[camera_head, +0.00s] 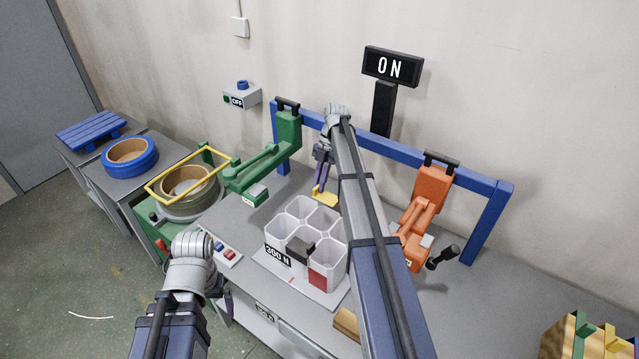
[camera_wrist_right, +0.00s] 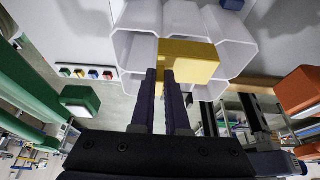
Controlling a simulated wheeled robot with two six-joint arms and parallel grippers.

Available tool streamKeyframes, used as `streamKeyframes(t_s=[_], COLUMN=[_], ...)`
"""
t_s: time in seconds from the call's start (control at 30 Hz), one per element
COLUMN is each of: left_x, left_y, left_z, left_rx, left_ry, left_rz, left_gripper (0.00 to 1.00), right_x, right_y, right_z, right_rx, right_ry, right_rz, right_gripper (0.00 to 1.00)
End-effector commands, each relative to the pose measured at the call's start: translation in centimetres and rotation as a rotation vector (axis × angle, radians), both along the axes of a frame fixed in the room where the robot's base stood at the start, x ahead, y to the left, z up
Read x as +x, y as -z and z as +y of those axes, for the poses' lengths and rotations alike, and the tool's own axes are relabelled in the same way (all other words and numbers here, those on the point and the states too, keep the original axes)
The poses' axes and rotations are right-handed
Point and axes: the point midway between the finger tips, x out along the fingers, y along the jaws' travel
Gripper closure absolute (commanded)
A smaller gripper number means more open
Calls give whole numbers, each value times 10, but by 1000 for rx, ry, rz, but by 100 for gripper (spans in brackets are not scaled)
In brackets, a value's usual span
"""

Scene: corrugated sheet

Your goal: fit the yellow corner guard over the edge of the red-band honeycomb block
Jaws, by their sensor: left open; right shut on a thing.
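The white honeycomb block (camera_head: 305,213) stands on a pale plate (camera_head: 270,262) on the grey bench. Its red band (camera_head: 320,278) shows on the front right cell. My right gripper (camera_head: 322,185) is shut on the yellow corner guard (camera_head: 325,198), behind the block's far side in the head view. In the right wrist view my fingers (camera_wrist_right: 167,75) grip the guard (camera_wrist_right: 195,60), with the white cells (camera_wrist_right: 135,50) beyond; contact with the block cannot be judged. My left gripper (camera_head: 195,247) is over the front left of the bench, its fingers mostly hidden.
A green clamp (camera_head: 265,160) and an orange clamp (camera_head: 420,205) flank the block under a blue frame (camera_head: 370,142). A dark knob (camera_head: 443,257) stands at right. A button panel (camera_head: 222,250) lies near my left gripper.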

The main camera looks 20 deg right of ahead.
Motion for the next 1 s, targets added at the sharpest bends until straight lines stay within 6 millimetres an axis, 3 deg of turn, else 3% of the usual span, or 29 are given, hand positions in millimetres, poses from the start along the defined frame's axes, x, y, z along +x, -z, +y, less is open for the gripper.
streamKeyframes(t_s=[0.6,1.0], left_x=[0,0], left_y=[55,59], left_z=[0,0], left_rx=[0,0], left_ry=[-2,-2], left_rz=[0,0], left_gripper=[1,1], right_x=[0,0], right_y=[55,59], right_z=[0,0], right_rx=[0,0], right_ry=[0,0], right_rz=[0,0], right_gripper=[100,100])
